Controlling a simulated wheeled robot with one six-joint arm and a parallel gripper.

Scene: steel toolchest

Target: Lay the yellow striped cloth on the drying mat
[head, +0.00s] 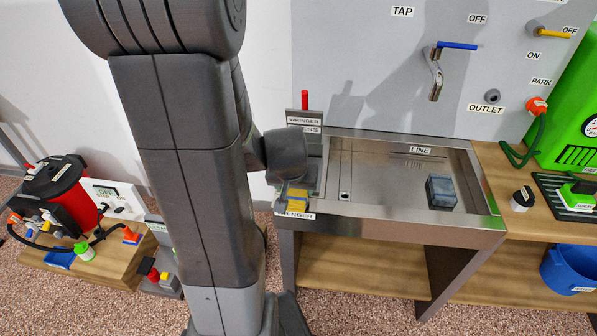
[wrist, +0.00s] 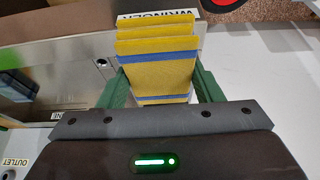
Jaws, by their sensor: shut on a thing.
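The yellow cloth with blue stripes (wrist: 155,45) is folded in layers and held between the green fingers of my gripper (wrist: 160,85) in the wrist view. In the head view the yellow cloth (head: 297,194) shows as a small patch at the wringer, at the left end of the steel sink. My gripper's fingers are mostly hidden there behind my dark wrist. I cannot tell whether the cloth touches the wringer (head: 304,122). A dark ribbed panel (head: 548,184) lies on the right counter, with a green-and-white item on it; I cannot tell if it is the drying mat.
The steel sink (head: 405,223) holds a blue-grey block (head: 441,193). A tap (head: 437,75) juts from the wall above. A black-topped jar (head: 522,198) and green machine (head: 575,100) stand right. A red canister (head: 60,190) and wooden bench (head: 85,258) are left.

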